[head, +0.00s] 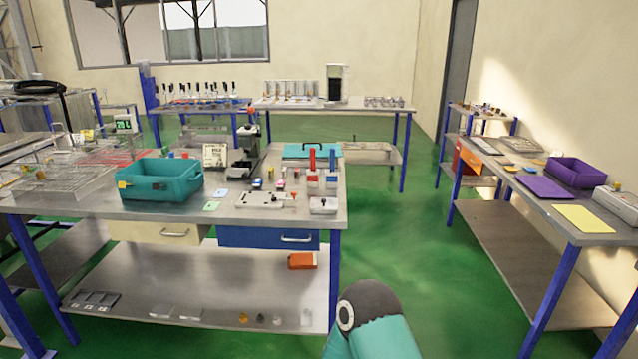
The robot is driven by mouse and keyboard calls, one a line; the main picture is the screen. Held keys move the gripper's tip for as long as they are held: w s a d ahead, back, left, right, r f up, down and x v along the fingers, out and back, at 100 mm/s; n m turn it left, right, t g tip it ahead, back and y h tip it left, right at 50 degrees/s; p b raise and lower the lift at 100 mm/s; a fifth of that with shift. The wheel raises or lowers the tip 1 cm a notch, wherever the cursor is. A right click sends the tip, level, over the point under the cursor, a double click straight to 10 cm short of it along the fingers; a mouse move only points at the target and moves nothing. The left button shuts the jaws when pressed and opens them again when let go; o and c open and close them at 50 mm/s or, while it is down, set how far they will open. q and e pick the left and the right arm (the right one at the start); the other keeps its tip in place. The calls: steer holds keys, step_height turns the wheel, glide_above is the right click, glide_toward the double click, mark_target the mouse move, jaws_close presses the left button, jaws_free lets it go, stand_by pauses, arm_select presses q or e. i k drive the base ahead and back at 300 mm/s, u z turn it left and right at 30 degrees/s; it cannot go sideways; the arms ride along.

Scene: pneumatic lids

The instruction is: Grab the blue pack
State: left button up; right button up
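No thing in the head view is clearly the blue pack. A small dark blue item (257,183) sits on the metal workbench (140,207), next to a small pink item (281,184); it is too small to identify. Neither of my grippers is in view. Only a teal and black link of one of my arms shows at the bottom, right of the workbench.
The right table holds a purple bin (577,172) and yellow sheet (583,218). Green floor (420,240) between them is clear.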

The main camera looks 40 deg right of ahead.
mark_target(257, 182)
steer(key=z, duration=0.3)
steer(key=i, duration=1)
